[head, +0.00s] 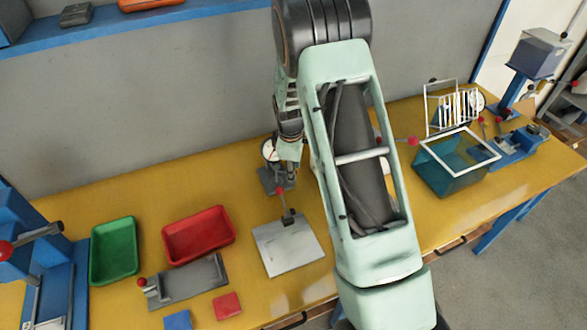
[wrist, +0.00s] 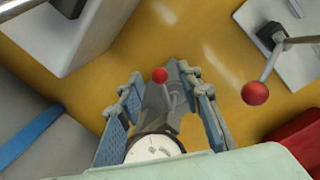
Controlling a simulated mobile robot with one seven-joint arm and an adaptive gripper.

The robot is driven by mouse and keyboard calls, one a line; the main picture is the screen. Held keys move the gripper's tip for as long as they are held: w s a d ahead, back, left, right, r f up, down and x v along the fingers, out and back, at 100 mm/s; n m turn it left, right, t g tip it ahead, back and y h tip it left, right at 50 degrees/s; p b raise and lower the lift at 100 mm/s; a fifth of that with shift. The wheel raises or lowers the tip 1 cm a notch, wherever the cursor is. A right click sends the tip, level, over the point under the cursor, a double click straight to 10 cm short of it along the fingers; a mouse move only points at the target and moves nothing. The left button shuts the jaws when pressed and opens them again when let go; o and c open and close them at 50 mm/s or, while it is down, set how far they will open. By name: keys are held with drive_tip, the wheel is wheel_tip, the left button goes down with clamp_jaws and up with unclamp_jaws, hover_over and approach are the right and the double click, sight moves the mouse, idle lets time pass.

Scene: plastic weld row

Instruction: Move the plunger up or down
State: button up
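A small grey stand with a white dial gauge (head: 268,150) and a grey base (head: 270,181) stands on the yellow bench, partly hidden by my arm in the head view. In the wrist view the white dial (wrist: 154,149) and a lever with a red ball (wrist: 160,75) lie between the fingers of my gripper (wrist: 162,95). My gripper is open, with its ribbed pads apart on both sides of the gauge. It also shows in the head view (head: 288,160), pointing down over the stand. I cannot make out the plunger separately, nor tell whether a finger touches the gauge.
A plate fixture with a red-ball lever (head: 288,246) stands in front. Green (head: 114,250) and red (head: 198,235) trays, a grey fixture (head: 187,282) and a blue press (head: 60,285) are left. A teal bin (head: 450,175) is right. The grey wall is behind.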

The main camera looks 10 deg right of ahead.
drive_tip(key=shift+c, duration=0.2)
clamp_jaws()
